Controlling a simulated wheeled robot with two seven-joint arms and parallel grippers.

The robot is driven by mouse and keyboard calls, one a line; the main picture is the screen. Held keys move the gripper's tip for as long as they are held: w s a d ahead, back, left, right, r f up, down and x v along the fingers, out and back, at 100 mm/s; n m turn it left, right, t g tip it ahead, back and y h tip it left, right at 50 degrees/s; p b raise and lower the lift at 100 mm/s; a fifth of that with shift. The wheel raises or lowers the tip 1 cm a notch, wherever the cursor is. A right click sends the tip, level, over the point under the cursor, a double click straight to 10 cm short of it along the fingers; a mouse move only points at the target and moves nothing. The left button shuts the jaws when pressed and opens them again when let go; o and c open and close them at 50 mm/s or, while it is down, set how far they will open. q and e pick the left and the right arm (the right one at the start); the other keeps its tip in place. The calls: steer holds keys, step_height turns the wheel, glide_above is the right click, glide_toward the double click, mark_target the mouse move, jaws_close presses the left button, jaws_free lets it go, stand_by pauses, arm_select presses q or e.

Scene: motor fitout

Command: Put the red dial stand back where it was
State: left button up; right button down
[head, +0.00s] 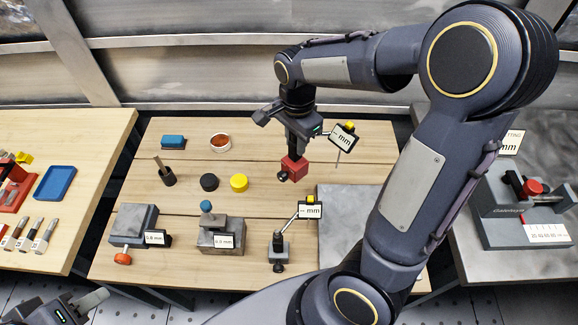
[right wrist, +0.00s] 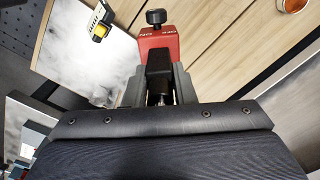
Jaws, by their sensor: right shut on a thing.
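The red dial stand has a red block base (head: 293,168), a dark knob and a "mm" display (head: 343,135) with a yellow top. My right gripper (head: 302,130) is shut on it and holds it above the wooden table; its exact height is hard to tell. In the right wrist view the red base (right wrist: 160,45) sits between the fingers, black knob pointing away. A similar dark dial stand (head: 280,248) stands on the table, left of the grey plate (head: 340,218). My left gripper (head: 88,303) is partly in view at the bottom left, its opening unclear.
The table holds a blue block (head: 173,142), a bowl (head: 220,142), black (head: 209,182) and yellow (head: 239,183) discs, a dark pot (head: 166,172) and two grey gauge blocks (head: 132,225) (head: 221,235). A side table holds a blue tray (head: 55,182). A grey vise-like device (head: 528,210) stands right.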

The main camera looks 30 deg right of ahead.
steer(key=f, duration=0.3)
steer(key=shift+w+f, duration=0.2)
steer(key=shift+f, duration=0.15)
steer(key=w+d+f+b, duration=0.2)
steer(key=w+d+f, duration=0.1)
steer(key=w+f, duration=0.3)
steer(key=w+d+f+b, duration=0.2)
steer(key=w+f+b, duration=0.1)
steer(key=w+f, duration=0.3)
steer(key=shift+w+d+f+b, duration=0.3)
steer(key=shift+d+f, duration=0.1)
steer(key=shift+f, duration=0.1)
steer(key=shift+f, duration=0.1)
